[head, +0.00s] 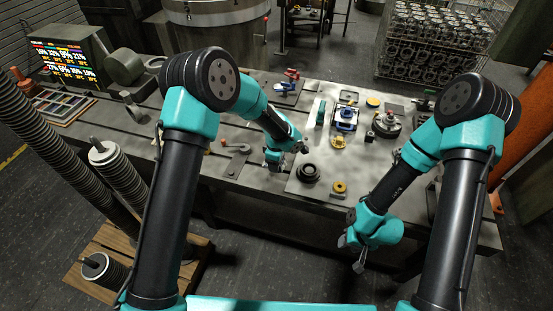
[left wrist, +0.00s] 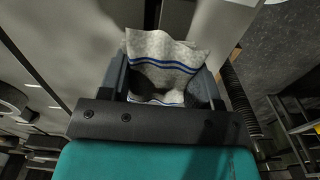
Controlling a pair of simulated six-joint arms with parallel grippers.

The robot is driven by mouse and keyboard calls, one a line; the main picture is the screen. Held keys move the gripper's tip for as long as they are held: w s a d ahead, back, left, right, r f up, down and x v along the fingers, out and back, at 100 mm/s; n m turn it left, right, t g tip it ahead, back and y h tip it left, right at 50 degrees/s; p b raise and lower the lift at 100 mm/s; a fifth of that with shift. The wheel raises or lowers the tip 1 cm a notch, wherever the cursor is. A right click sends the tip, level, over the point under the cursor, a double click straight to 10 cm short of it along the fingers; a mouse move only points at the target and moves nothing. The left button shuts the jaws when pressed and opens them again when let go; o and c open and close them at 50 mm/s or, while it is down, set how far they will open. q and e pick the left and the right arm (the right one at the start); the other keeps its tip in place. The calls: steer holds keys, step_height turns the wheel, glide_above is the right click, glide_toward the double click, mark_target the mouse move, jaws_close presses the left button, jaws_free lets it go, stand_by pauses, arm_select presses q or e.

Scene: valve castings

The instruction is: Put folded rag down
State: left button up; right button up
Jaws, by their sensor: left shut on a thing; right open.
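The folded rag (left wrist: 165,52) is pale grey with blue stripes. In the left wrist view it sits between the two dark fingers of my left gripper (left wrist: 160,78), which is shut on it. In the head view my left gripper (head: 272,160) is low over the front part of the metal table, left of a black ring. The rag cannot be made out clearly there, and whether it touches the table cannot be told. My right gripper (head: 358,248) is open and empty, hanging in front of the table's front edge.
A black ring (head: 308,172) and a yellow ring part (head: 340,187) lie near the front edge. A blue fixture (head: 346,116), a round dark casting (head: 387,124) and red-handled parts (head: 290,75) stand farther back.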

arm_select(q)
steer(key=shift+w+f, duration=0.1)
steer(key=shift+w, duration=1.15)
steer(key=shift+w, duration=0.1)
steer(key=shift+w, duration=0.3)
steer(key=f, duration=0.1)
steer(key=w+f, duration=0.1)
steer(key=shift+a+f, duration=0.1)
steer(key=shift+f, duration=0.55)
steer(key=shift+f, duration=0.65)
